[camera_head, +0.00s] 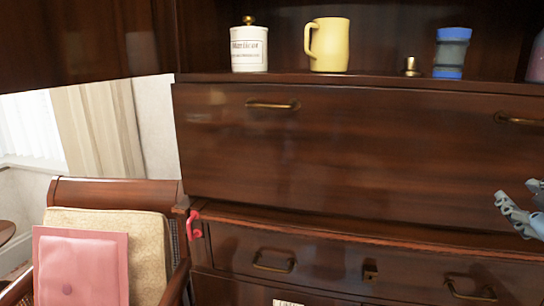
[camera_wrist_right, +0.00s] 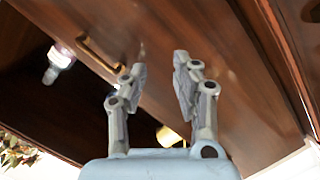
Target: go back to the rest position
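My right gripper (camera_head: 520,210) shows at the right edge of the head view, in front of the dark wooden cabinet (camera_head: 330,150). In the right wrist view the same gripper (camera_wrist_right: 160,68) has its two fingers apart with nothing between them. The wood panel and a brass handle (camera_wrist_right: 98,54) lie beyond the fingers. I cannot tell the exact gap to the wood. My left gripper is in neither view.
A white lidded jar (camera_head: 249,50), a yellow mug (camera_head: 329,45), a small brass piece (camera_head: 411,67) and a blue-grey container (camera_head: 451,53) stand on the cabinet shelf. A chair (camera_head: 120,190) with a pink cushion (camera_head: 82,268) stands at the left. A pink-red item (camera_head: 194,225) is at the cabinet corner.

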